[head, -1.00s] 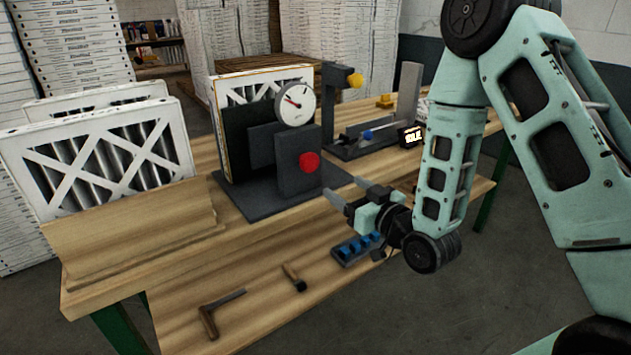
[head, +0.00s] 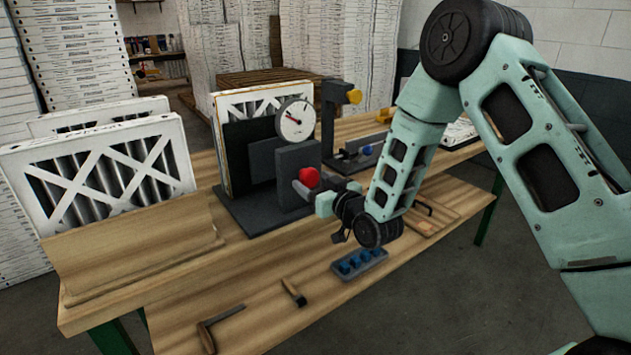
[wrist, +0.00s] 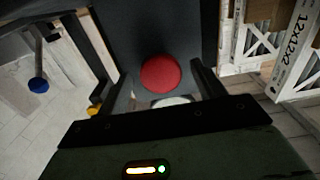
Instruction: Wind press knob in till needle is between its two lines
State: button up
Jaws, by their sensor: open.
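The press is a dark grey block on a dark base, with a red round knob (head: 309,177) on its front face. A white dial gauge (head: 296,120) with a red needle sits on top of it; its two lines are too small to make out. A white-framed filter (head: 262,98) stands behind the press plate. My gripper (head: 306,188) is open at the knob, with its fingers reaching to either side. In the wrist view the knob (wrist: 160,75) lies ahead between the two spread fingers; I cannot tell whether they touch it.
White pleated filters (head: 100,175) stand in a wooden holder at left. A blue tray (head: 358,263) and small tools (head: 293,292) lie on the lower shelf. A second fixture with a yellow knob (head: 354,97) stands behind the press, right of it.

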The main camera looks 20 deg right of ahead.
jog(key=c, duration=1)
jog(key=shift+f+m+b, duration=0.1)
jog(key=shift+m+b, duration=0.2)
jog(key=shift+b, duration=0.1)
jog(key=shift+m+b, duration=0.85)
jog(key=shift+m, duration=0.05)
jog(key=shift+m+b, duration=1.3)
jog(key=shift+m, duration=0.7)
jog(key=shift+a, duration=0.1)
jog(key=o, duration=1)
